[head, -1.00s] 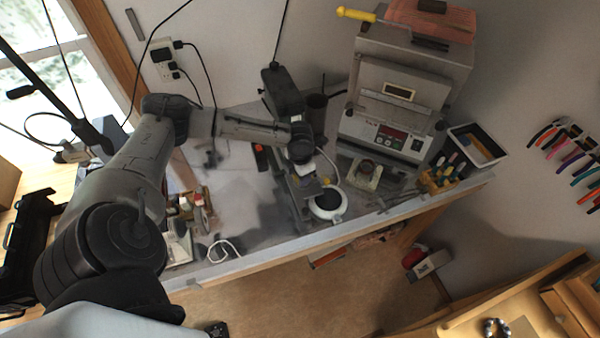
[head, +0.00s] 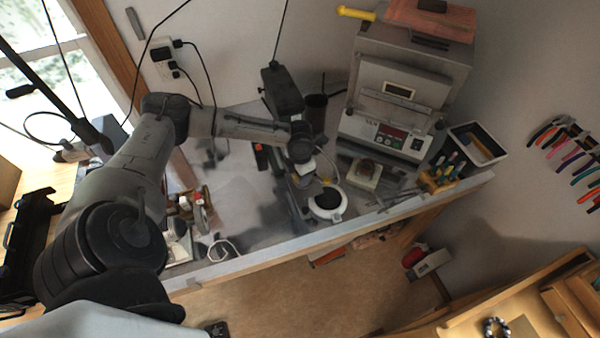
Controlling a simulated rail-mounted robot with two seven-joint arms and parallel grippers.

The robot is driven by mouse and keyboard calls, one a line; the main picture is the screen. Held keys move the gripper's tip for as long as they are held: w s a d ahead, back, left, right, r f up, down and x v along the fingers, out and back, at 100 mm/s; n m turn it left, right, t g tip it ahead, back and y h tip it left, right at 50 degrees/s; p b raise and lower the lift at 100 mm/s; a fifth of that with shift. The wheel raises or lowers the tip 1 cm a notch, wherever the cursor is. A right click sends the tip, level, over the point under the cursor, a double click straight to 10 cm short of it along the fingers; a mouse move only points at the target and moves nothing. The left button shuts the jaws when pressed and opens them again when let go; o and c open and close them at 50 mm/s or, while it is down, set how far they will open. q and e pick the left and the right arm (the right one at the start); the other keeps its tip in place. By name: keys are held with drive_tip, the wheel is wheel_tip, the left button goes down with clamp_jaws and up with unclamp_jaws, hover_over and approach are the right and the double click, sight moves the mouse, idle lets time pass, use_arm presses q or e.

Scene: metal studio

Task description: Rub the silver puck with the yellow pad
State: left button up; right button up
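My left arm reaches in from the left over the grey bench. Its gripper (head: 304,172) points down just behind and left of a round white dish-like thing with a dark centre (head: 327,201). A small pale, yellowish patch shows at the gripper's tip, too small to tell whether it is the yellow pad or whether the fingers hold it. I cannot make out the silver puck with certainty; the area under the gripper is partly hidden by the wrist. My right gripper is not in view.
A grey oven-like machine (head: 405,95) stands at the back right. Small items crowd the bench's left. The bench's front edge (head: 270,248) runs close by the dish.

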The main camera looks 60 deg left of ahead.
use_arm(q)
drive_tip(key=shift+f, duration=0.3)
drive_tip(key=shift+d, duration=0.1)
drive_tip(key=shift+d+p, duration=0.35)
drive_tip(key=shift+p, duration=0.1)
